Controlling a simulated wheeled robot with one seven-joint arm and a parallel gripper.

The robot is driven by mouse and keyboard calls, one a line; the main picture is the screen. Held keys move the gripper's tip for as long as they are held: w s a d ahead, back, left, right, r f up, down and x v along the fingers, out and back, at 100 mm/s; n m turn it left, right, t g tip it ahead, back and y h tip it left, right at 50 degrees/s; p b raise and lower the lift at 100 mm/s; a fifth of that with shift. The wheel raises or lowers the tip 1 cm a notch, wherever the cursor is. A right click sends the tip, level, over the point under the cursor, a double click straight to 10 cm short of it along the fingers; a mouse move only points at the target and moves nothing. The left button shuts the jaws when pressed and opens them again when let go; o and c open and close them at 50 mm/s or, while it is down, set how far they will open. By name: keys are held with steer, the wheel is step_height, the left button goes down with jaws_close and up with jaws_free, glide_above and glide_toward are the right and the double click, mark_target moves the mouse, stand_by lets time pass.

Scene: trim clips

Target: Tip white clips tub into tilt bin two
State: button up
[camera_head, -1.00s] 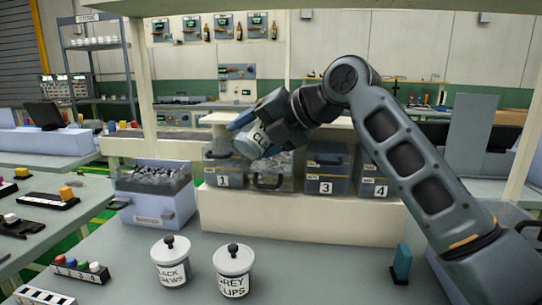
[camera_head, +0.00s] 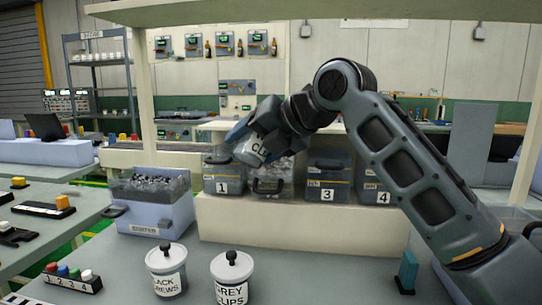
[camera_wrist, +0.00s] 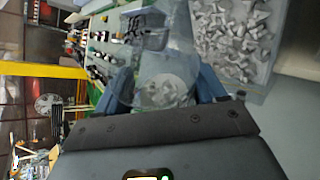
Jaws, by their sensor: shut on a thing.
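The white clips tub (camera_head: 252,150), its label partly showing "CL", is held tipped on its side above the row of bins. My gripper (camera_head: 246,134) is shut on it. In the wrist view the tub (camera_wrist: 163,72) is see-through, with pale clips inside, between the blue fingers of my gripper (camera_wrist: 166,88). Tilt bin two (camera_head: 270,188) is between bins 1 and 3, just below the tub; its number is not readable. The wrist view shows a bin (camera_wrist: 236,40) full of pale clips beside the tub; I cannot tell its number there.
Bin 1 (camera_head: 222,182), bin 3 (camera_head: 327,184) and bin 4 (camera_head: 372,186) share the cream ledge (camera_head: 300,222). A bin of dark screws (camera_head: 152,205) stands left. The black screws tub (camera_head: 167,272) and grey clips tub (camera_head: 232,280) stand lidded in front. A teal block (camera_head: 407,270) is right.

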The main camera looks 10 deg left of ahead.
steer(key=r+n+t+h+b, duration=0.1)
steer(key=n+t+b, duration=0.1)
steer(key=shift+r+n+t, duration=0.3)
steer(key=shift+r, duration=0.1)
step_height(320, 180, up, 2)
steer(key=shift+r+n+t+h+b, duration=0.1)
steer(key=shift+n+t+h+b, duration=0.5)
steer(key=shift+n+t, duration=0.5)
steer(key=shift+s, duration=0.1)
